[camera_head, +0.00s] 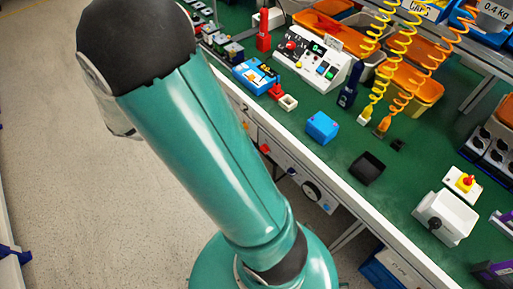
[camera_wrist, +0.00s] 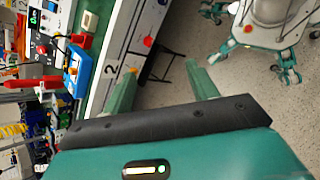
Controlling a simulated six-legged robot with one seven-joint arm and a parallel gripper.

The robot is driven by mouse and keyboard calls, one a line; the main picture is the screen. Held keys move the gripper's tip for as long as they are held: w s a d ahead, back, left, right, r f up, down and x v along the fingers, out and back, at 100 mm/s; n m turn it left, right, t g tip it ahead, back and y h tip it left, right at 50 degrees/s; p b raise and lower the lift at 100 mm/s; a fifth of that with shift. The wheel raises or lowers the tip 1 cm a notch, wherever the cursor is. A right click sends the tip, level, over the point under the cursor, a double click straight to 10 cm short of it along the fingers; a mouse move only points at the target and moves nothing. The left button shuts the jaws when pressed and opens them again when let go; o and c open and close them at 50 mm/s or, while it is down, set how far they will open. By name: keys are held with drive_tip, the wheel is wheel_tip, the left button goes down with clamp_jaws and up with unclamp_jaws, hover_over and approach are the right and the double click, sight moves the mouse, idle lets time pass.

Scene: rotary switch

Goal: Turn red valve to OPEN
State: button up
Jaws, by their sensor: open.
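A small red knob (camera_head: 265,149), which looks like the red valve, sits on the white front panel under the table edge. It also shows in the wrist view (camera_wrist: 148,41), beyond the fingertips and roughly between them, a little left of centre. Its marking and turn position are too small to read. My gripper (camera_wrist: 160,75) is open and empty, its two green fingers wide apart. The fingers look clear of the knob. In the head view my arm hides the gripper.
The front panel also carries a round gauge (camera_head: 311,191). The green tabletop (camera_head: 335,165) holds a control box (camera_head: 312,62), a blue box (camera_head: 321,127) and a red upright tool (camera_head: 263,40). The floor (camera_head: 60,190) at left is clear.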

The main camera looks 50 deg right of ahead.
drive_tip(key=d+f+n+g+h, duration=0.1)
drive_tip(key=d+f+n+h, duration=0.2)
drive_tip(key=f, duration=0.5)
drive_tip(key=d+f+n+g+h, duration=0.1)
drive_tip(key=d+f+n+h, duration=0.2)
drive_tip(key=f, duration=0.4)
drive_tip(key=n+t+h, duration=0.3)
drive_tip(key=n+h, duration=0.1)
drive_tip(key=n, duration=0.1)
approach(262, 150)
drive_tip(key=x, duration=0.9)
drive_tip(key=shift+d+f, duration=0.1)
drive_tip(key=shift+d, duration=0.05)
drive_tip(key=c, duration=1)
